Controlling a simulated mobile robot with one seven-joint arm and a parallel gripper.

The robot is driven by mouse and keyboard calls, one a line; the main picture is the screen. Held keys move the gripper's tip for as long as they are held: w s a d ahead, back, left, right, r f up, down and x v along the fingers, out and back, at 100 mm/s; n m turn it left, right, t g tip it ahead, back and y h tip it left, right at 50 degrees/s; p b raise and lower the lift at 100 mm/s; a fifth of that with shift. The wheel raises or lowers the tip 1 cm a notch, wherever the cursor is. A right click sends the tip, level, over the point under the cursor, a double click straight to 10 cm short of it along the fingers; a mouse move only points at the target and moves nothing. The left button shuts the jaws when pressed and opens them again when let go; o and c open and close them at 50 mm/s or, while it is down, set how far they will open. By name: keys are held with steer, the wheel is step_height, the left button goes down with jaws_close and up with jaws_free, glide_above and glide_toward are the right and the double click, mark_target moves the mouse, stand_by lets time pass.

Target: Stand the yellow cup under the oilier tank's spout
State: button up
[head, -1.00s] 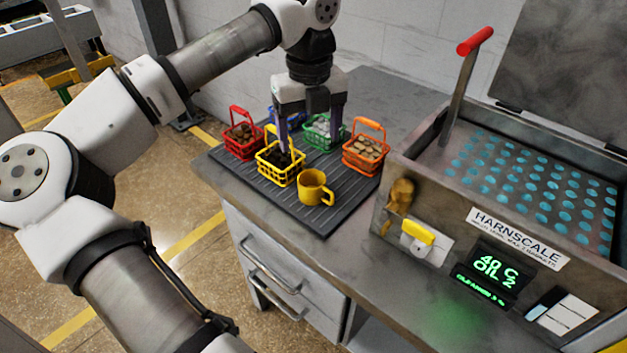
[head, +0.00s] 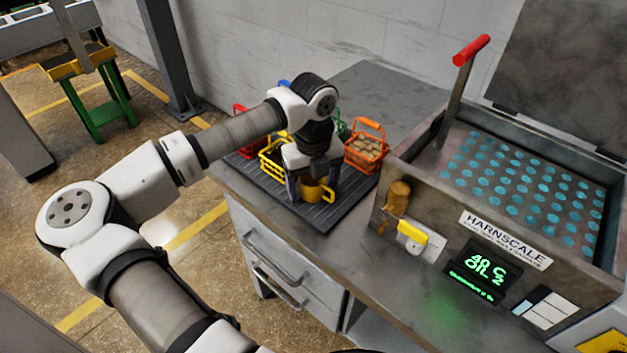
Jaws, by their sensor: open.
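The yellow cup (head: 315,190) stands on the dark ribbed mat (head: 322,219) on the bench. My gripper (head: 312,193) is open and lowered over the cup, with one finger on each side of it. My wrist hides the cup's upper part; I cannot tell whether the fingers touch it. The tank (head: 450,232) labelled HARNSCALE stands to the right, its display (head: 482,270) reading 40 C and OIL 2. A brass spout (head: 397,197) with a yellow-handled valve (head: 413,233) sits at its left front. No second tank is in view.
An orange basket (head: 366,150) holds brownish pieces right of my wrist. A yellow basket (head: 272,162) and a partly hidden red basket (head: 243,140) stand at the left. A red-topped lever (head: 472,48) rises from the tank. Bare bench lies before the spout.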

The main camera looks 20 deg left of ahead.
steer(key=shift+f, duration=0.1)
steer(key=shift+c, duration=0.5)
steer(key=c, duration=1.1)
